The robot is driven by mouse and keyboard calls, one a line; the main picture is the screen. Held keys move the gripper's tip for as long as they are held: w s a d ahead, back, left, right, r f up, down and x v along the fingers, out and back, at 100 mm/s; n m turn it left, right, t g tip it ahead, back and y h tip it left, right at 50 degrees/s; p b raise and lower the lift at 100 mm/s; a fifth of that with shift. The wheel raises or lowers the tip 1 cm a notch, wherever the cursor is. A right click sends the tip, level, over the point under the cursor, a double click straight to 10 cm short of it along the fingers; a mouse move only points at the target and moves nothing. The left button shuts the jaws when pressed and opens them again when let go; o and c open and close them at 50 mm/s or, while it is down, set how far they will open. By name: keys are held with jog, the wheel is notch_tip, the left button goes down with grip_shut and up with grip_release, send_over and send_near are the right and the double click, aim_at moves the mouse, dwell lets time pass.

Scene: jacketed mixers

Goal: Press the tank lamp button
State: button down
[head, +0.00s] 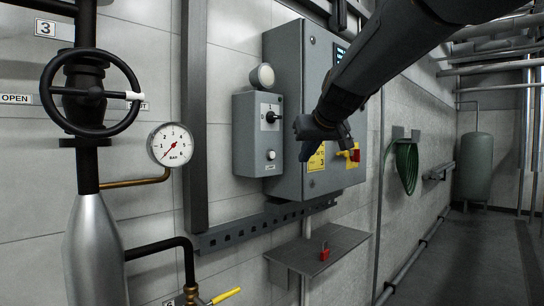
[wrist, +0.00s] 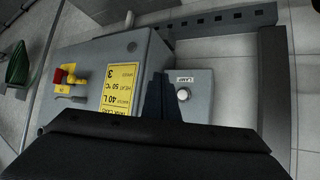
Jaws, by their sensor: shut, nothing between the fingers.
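The lamp button (head: 270,155) is a small round white button low on the front of a grey switch box (head: 243,140). In the wrist view the button (wrist: 183,94) shows beside a label reading LAMP (wrist: 184,79). A dark rotary switch (head: 271,117) sits above it, and a round tank lamp (head: 262,76) is above the box. My gripper (head: 303,143) is shut and empty, to the right of the button in the head view and apart from it. In the wrist view my gripper's dark fingers (wrist: 160,82) point up just left of the button.
A larger grey cabinet (head: 290,100) stands right beside the switch box, with a yellow label (head: 316,158) and a red-and-yellow switch (head: 353,155). A shelf (head: 285,252) below holds a red padlock (head: 324,252). A handwheel valve (head: 92,92) and a gauge (head: 171,145) are at left.

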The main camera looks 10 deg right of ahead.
aim_at(272, 155)
jog(key=w+a+p, duration=0.4)
jog(key=w+a, duration=0.1)
jog(key=w, duration=0.2)
jog(key=shift+p, duration=0.4)
jog(key=shift+w+a, duration=0.15)
dwell(1.8)
jog(key=shift+w+a, duration=0.2)
jog(key=shift+w, duration=0.05)
jog(key=shift+w+a+p, duration=0.3)
jog(key=shift+w+p, duration=0.1)
dwell(0.9)
dwell(0.3)
jog(key=shift+s+d+b, duration=0.55)
jog(key=shift+s, duration=0.2)
jog(key=shift+s+d, duration=0.1)
